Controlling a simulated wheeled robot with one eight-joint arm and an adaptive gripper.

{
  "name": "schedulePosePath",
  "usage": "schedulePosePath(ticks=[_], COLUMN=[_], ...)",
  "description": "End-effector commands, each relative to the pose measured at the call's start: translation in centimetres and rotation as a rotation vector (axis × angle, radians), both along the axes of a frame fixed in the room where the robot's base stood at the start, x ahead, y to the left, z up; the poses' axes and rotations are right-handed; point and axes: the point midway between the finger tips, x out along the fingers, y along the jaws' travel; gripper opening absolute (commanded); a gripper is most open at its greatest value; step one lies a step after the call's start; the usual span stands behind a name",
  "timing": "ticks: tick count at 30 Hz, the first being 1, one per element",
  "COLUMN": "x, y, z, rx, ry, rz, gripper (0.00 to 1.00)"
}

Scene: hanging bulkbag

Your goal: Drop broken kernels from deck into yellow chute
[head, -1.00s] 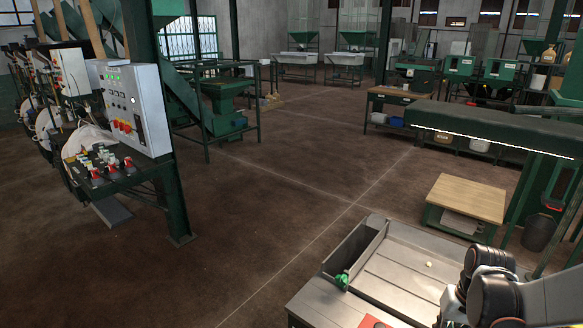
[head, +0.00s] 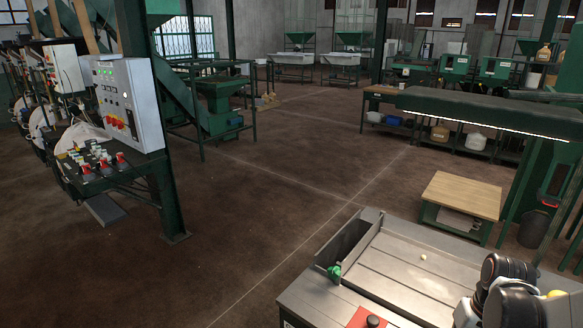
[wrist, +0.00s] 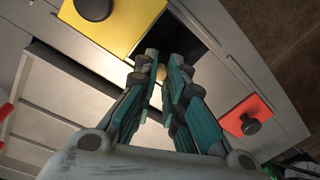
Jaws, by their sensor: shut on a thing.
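My gripper (wrist: 165,65) has its fingertips close together on a small pale tan piece (wrist: 161,72), which looks like a broken kernel; the fingers partly hide it. The fingertips are over the lower edge of a dark opening (wrist: 195,38). A yellow plate with a black knob (wrist: 138,18) is just left of that opening. In the head view my arm hides the fingertips, and a bit of yellow (head: 556,293) shows behind it. Another small pale kernel (head: 423,257) lies on the grey metal deck (head: 395,275).
A red plate with a black knob (wrist: 246,116) is right of the fingers. A green knob (head: 334,273) sits at the deck's left trough. A wooden-topped table (head: 461,194) stands behind the deck. The brown floor to the left is open.

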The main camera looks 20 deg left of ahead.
Motion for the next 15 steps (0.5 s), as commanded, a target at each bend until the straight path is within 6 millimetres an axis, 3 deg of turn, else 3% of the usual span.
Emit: schedulePosePath(ticks=[9,13,15], x=[0.0,0.0,0.01], y=[0.0,0.0,0.0], z=[-0.47,-0.47,-0.47], rx=[0.0,0.0,0.0], ry=[0.0,0.0,0.0], rz=[0.0,0.0,0.0], gripper=[0.05,0.34,0.34])
